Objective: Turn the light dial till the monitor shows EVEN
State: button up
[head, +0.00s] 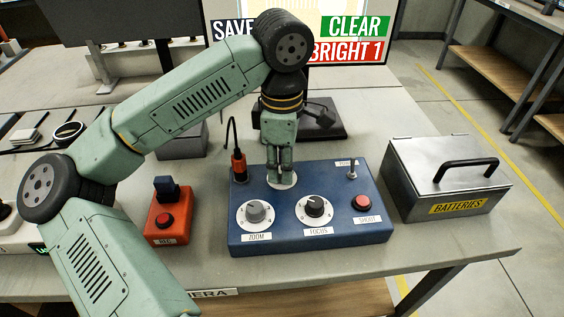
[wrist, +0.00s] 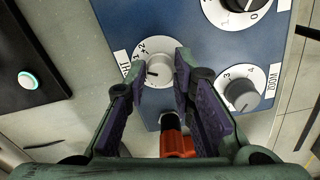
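The light dial is a grey knob on a white scale plate (head: 282,184) at the back of the blue control box (head: 290,245). In the wrist view the knob (wrist: 160,71) shows between my fingertips, its label partly hidden. My gripper (head: 280,172) points down over the dial, with one finger on each side of the knob. The fingers look apart, with small gaps beside the knob; contact cannot be told. The monitor (head: 350,50) shows CLEAR on green and BRIGHT 1 on red; my arm hides part of its text.
The zoom dial (head: 256,211), focus dial (head: 314,206) and red shoot button (head: 362,202) are in front. An orange plug (head: 238,165) stands close left of my gripper. A batteries box (head: 447,178) is right, a red button box (head: 167,218) left.

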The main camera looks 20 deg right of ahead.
grip_shut()
jog(key=shift+f, duration=0.1)
jog(key=b, duration=0.1)
jog(key=n+b, duration=0.1)
jog(key=shift+f+b, duration=0.25)
jog(key=shift+b, duration=0.05)
jog(key=n+b, duration=0.2)
jog(key=shift+n, duration=0.4)
jog(key=shift+r+n+b, duration=0.3)
jog(key=shift+n+b, duration=0.1)
jog(key=shift+n, duration=0.4)
jog(key=o, duration=0.5)
grip_release()
